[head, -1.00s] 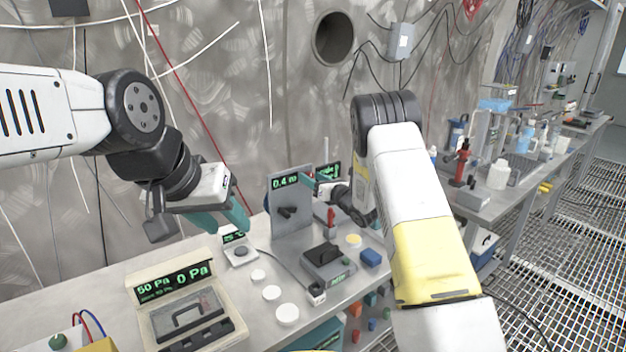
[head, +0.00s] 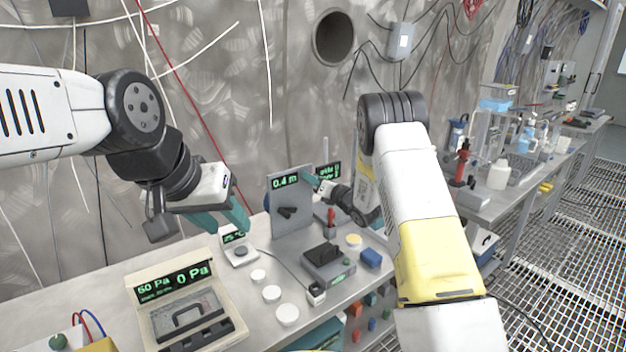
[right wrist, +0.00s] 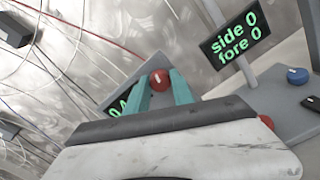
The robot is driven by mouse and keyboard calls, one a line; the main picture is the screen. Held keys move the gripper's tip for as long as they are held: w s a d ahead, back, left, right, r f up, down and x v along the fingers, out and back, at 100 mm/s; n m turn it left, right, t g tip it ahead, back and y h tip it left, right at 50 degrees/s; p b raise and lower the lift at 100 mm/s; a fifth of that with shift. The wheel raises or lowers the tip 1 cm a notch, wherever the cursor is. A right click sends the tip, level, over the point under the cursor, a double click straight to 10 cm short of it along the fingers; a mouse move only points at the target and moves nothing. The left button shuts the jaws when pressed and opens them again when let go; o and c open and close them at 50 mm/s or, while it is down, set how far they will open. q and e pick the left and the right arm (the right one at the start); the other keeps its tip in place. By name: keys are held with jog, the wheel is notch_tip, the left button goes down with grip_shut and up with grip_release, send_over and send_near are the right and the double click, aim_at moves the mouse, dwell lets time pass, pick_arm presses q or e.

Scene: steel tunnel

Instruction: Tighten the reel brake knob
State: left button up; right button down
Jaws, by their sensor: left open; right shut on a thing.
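A grey upright panel (head: 290,207) with a green "0.4 m" display and a black handle stands on the bench in the head view. In the right wrist view, a round red knob (right wrist: 159,80) with a white mark sits beside this panel. The teal fingers of my right gripper (right wrist: 160,88) are shut on it, one on each side. In the head view my right gripper (head: 314,182) is at the panel's upper right edge, and the knob cannot be made out there. My left gripper (head: 224,220) is open and empty, above the bench to the left of the panel.
A "side 0, fore 0" display (right wrist: 236,38) stands close behind my right gripper. A pressure gauge case (head: 190,315) lies front left.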

jog(key=shift+f+m, duration=0.15)
jog(key=shift+m, duration=7.95)
jog(key=shift+f+m, duration=0.1)
jog(key=shift+m, duration=8)
jog(key=c, duration=1.1)
grip_release()
